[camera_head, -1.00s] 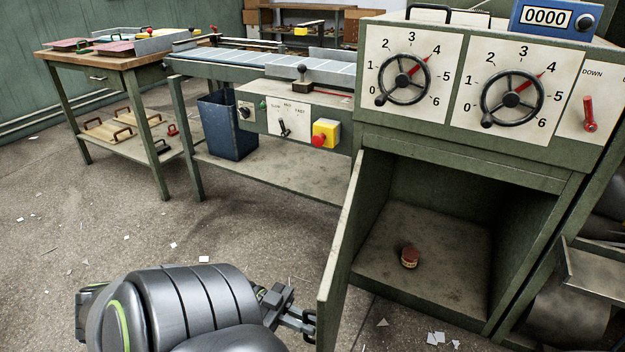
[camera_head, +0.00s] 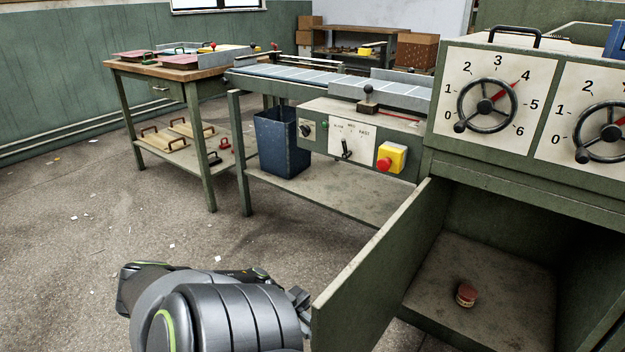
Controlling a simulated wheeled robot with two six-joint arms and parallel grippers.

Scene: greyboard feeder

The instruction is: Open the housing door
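The green housing door (camera_head: 375,268) stands wide open, swung out to the left from the front of the green housing (camera_head: 590,212). Its inner face shows broadly, and the compartment behind it is exposed. A small reddish-brown round object (camera_head: 466,294) sits on the compartment floor. My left arm comes in at the bottom, and the wrist end of my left gripper (camera_head: 298,299) is at the door's free edge, on its outer side. The door hides the fingers, so their opening and any contact cannot be seen. My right gripper is not in view.
A conveyor table (camera_head: 300,78) with a red button on a yellow box (camera_head: 391,158) stands left of the housing. A blue bin (camera_head: 282,143) stands under it. A wooden-topped workbench (camera_head: 150,68) is farther left. The floor at left is open, with paper scraps.

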